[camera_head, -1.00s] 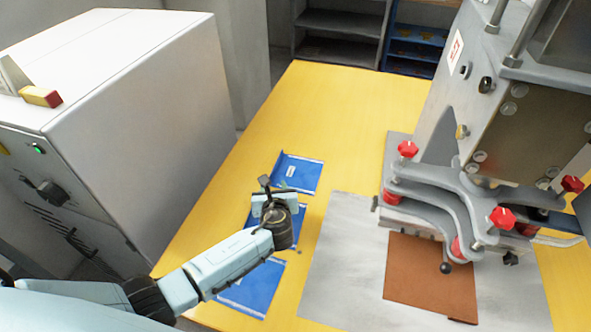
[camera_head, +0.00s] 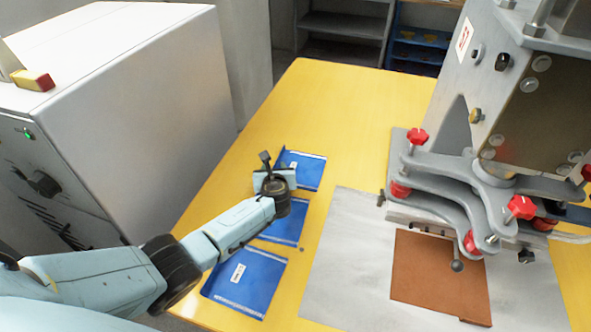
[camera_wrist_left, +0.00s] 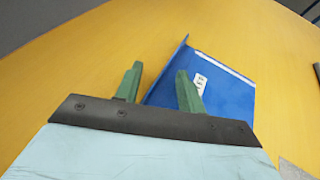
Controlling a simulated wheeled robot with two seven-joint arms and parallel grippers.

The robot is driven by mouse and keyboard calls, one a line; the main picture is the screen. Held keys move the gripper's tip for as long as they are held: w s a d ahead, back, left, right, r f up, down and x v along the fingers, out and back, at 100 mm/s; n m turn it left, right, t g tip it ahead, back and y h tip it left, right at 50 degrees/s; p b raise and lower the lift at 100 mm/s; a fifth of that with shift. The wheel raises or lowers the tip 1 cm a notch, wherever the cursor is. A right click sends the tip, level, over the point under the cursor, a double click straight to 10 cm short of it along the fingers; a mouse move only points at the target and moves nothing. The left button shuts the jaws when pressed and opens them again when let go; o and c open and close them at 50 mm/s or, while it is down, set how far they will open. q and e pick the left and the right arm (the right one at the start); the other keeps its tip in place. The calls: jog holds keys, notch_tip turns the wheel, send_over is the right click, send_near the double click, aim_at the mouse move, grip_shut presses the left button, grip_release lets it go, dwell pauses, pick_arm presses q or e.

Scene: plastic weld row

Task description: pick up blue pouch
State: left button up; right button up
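Three blue pouches lie in a row on the yellow table: a far one (camera_head: 310,169), a middle one (camera_head: 287,233) and a near one (camera_head: 262,278). My left gripper (camera_head: 264,168) is at the left edge of the far pouch and hides part of it. In the left wrist view the gripper (camera_wrist_left: 158,72) is open with its two green fingers apart. A blue pouch (camera_wrist_left: 228,98) with a white label shows there, its raised left edge between and beyond the fingers. Contact cannot be told. My right gripper is not in view.
A yellow table (camera_head: 345,110) has free room beyond the pouches. A grey press (camera_head: 450,195) with red knobs stands at right, over a grey plate (camera_head: 340,270) with a brown sheet (camera_head: 430,280). A large white cabinet (camera_head: 130,90) stands at left.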

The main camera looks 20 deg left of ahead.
pick_arm(q)
jog(key=c, duration=0.7)
grip_shut()
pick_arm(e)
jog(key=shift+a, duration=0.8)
pick_arm(q)
jog(key=shift+r, duration=0.1)
